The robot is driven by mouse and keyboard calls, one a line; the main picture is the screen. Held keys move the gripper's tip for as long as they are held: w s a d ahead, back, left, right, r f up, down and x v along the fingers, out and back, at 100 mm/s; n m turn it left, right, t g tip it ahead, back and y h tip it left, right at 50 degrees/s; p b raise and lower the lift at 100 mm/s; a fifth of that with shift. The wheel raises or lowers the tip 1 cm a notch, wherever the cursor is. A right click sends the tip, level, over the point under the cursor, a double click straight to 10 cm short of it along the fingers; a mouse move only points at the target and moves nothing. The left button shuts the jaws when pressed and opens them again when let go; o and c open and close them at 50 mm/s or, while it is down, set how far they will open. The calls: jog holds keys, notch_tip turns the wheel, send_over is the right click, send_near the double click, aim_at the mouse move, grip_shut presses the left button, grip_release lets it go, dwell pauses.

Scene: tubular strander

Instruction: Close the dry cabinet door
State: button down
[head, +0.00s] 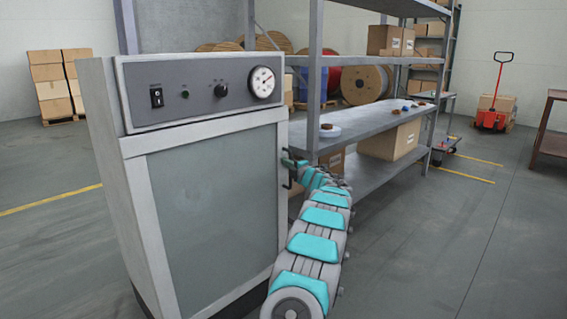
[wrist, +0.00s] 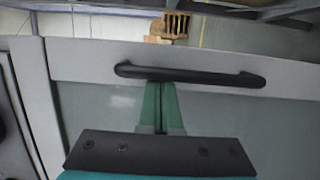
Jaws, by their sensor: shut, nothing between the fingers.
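The dry cabinet (head: 97,150) is a light grey box with a dark control panel (head: 200,88) on top. Its door (head: 215,215) has a pale frame and a grey-green pane, and looks flush or nearly flush with the front; I cannot tell whether it is fully shut. The black bar handle (head: 289,168) is on the door's right edge, and it spans the wrist view (wrist: 190,75). My gripper (wrist: 161,84) has its green fingers together and empty, tips at the handle; contact is unclear. In the head view, the gripper is small beside the handle, partly hidden by my arm.
A metal shelf rack (head: 375,128) with spools and boxes stands close behind and right of the cabinet. A red pallet jack (head: 493,115) and a brown table (head: 548,135) are farther right. The floor (head: 450,250) at the front right is clear.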

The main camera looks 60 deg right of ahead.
jog(key=shift+w+r, duration=0.2)
jog(key=shift+r, duration=0.45)
jog(key=f+b+v, duration=0.1)
jog(key=v, duration=0.7)
jog(key=shift+b, duration=0.35)
jog(key=shift+s+f, duration=0.1)
jog(key=shift+f, duration=0.05)
